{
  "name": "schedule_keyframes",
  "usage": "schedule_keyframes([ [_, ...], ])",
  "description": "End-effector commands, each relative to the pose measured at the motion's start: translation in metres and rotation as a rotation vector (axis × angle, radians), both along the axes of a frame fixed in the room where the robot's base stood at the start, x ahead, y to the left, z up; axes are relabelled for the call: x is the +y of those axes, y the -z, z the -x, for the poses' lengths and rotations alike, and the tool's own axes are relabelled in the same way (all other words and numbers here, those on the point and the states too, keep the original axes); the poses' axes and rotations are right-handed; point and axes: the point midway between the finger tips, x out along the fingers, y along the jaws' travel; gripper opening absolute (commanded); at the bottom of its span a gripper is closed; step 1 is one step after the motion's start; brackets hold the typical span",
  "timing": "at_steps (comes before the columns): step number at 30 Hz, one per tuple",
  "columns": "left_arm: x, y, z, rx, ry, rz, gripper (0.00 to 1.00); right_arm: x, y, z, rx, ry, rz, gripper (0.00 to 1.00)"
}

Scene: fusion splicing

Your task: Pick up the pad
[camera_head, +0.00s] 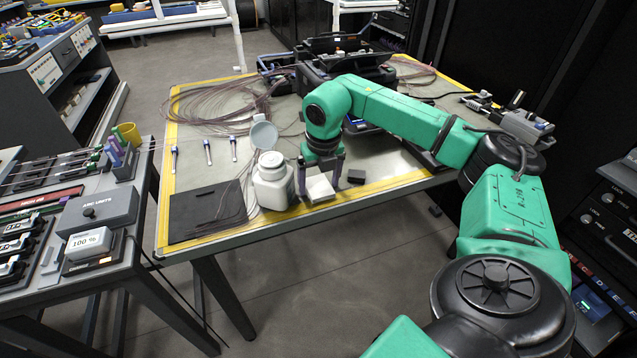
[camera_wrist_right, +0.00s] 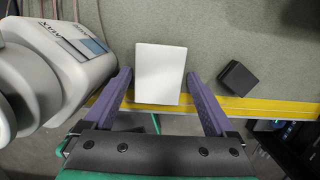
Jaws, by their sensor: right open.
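The pad is a white rectangular block (camera_head: 320,188) near the front edge of the table, beside the white bottle. In the right wrist view the white pad (camera_wrist_right: 160,74) lies on the grey-green table top, between and just ahead of my finger tips. My right gripper (camera_head: 321,180) reaches down over the pad from above. Its purple fingers (camera_wrist_right: 160,82) are open, one on each side of the pad, with gaps visible on both sides. I cannot tell how high the fingertips are above the table. My left gripper is not in view.
A white bottle (camera_head: 273,184) with its lid open stands just left of the pad; it is close to a finger in the wrist view (camera_wrist_right: 60,65). A small black block (camera_head: 356,176) lies to the right. A dark mat (camera_head: 207,212) lies at left. Coiled fibres (camera_head: 215,105) lie behind.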

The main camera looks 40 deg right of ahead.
Motion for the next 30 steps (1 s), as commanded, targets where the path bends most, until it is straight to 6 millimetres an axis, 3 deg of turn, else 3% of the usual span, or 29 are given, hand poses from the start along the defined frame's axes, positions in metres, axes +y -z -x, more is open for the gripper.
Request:
schedule_keyframes([
  [2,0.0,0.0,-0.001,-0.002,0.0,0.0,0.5,0.0,0.0,0.0,0.0,0.0,0.0,0.9],
  [3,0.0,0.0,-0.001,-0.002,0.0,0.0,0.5,0.0,0.0,0.0,0.0,-0.001,0.0,0.82],
  [6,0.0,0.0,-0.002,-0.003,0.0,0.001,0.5,0.0,0.0,0.0,0.0,-0.001,0.0,0.47],
  [16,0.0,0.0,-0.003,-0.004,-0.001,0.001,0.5,0.0,-0.002,0.0,0.0,-0.001,0.0,0.47],
  [20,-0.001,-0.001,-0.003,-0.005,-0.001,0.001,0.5,0.001,-0.012,-0.001,-0.001,-0.001,0.0,0.47],
  [26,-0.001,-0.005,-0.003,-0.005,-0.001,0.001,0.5,0.001,-0.053,-0.001,-0.005,-0.001,-0.001,0.47],
  [30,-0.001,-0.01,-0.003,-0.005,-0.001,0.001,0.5,0.001,-0.097,-0.001,-0.006,-0.002,-0.003,0.47],
])
